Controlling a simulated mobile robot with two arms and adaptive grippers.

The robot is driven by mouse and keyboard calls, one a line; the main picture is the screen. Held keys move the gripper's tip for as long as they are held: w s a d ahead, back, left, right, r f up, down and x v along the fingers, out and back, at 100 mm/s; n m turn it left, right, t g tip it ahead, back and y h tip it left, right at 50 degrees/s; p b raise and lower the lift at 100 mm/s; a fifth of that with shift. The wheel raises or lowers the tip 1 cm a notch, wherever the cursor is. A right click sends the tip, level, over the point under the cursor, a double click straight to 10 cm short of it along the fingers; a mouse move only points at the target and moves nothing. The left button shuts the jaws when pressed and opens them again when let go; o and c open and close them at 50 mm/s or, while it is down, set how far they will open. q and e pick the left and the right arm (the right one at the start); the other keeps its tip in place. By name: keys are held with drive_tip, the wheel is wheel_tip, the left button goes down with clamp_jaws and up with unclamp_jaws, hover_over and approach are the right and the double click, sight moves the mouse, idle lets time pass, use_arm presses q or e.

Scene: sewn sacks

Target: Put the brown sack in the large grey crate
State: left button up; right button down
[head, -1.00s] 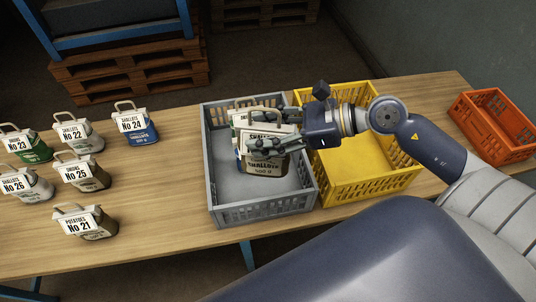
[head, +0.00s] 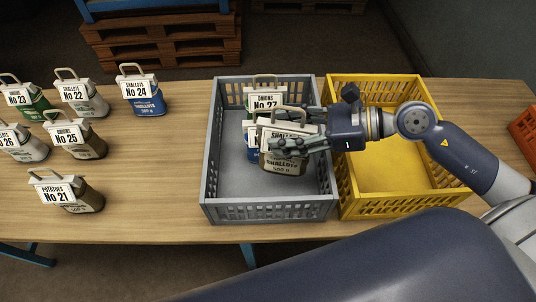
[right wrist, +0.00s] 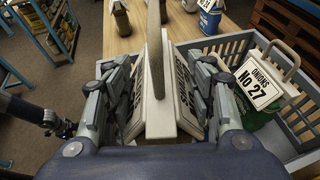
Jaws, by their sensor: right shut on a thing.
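The brown sack (head: 283,160), with a white top and a shallots label, is in my right gripper (head: 300,143). It is over the inside of the large grey crate (head: 212,170). I cannot tell whether its base touches the crate floor. In the right wrist view the fingers of my right gripper (right wrist: 155,105) are shut on both sides of the sack's white top (right wrist: 158,85), its handle standing up between them. A dark part at the left edge of that view may be my left gripper (right wrist: 55,122); its fingers are unclear.
Behind the held sack, the crate holds a green onions sack No 27 (right wrist: 262,85) and a blue one (head: 252,152), partly hidden. A yellow crate (head: 385,178) stands right of it. Several sacks stand at left, including brown No 25 (head: 88,145) and No 21 (head: 85,198). An orange crate (head: 525,130) is far right.

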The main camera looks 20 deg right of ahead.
sight(269, 167)
drive_tip(key=a, duration=0.1)
drive_tip(key=a+n+g, duration=0.1)
drive_tip(key=a+n+g+y+p, duration=0.1)
drive_tip(key=shift+s+a+r, duration=0.15)
drive_tip(key=shift+s+a, duration=0.2)
drive_tip(key=shift+s+a+n+g, duration=0.2)
drive_tip(key=shift+a+n+g, duration=0.1)
wheel_tip(269, 167, down, 9)
drive_tip(key=shift+f+p, duration=0.2)
drive_tip(key=shift+p, duration=0.75)
drive_tip(key=shift+f, duration=0.4)
